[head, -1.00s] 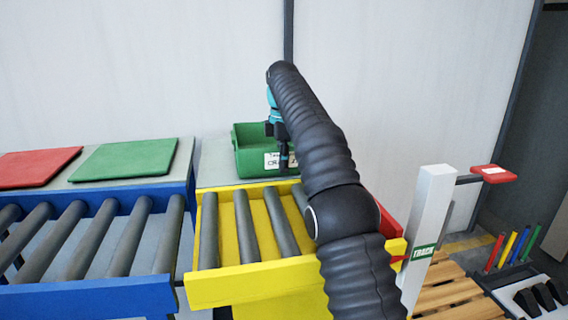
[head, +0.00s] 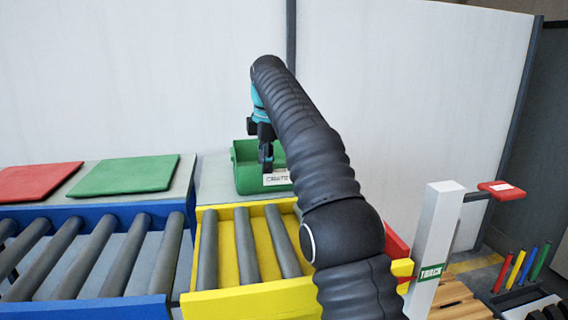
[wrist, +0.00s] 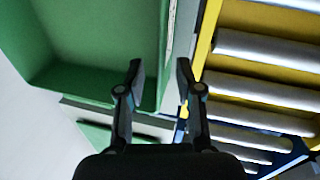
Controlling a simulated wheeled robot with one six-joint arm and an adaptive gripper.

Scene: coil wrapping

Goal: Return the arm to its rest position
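My arm reaches forward over the yellow roller section in the head view, covered in a black ribbed sleeve. My gripper (head: 266,158) hangs down in front of the green crate (head: 246,178), which bears a white label. The green crate (wrist: 95,45) fills the upper left of that view, close to the fingers. The right part of the crate is hidden by my arm in the head view.
Yellow roller conveyor (head: 236,295) lies below my arm, with a blue roller conveyor (head: 85,310) to its left. A green mat (head: 125,174) and a red mat (head: 38,181) lie behind. A white post (head: 436,240) labelled TRACK and a red-topped arm (head: 502,190) stand right.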

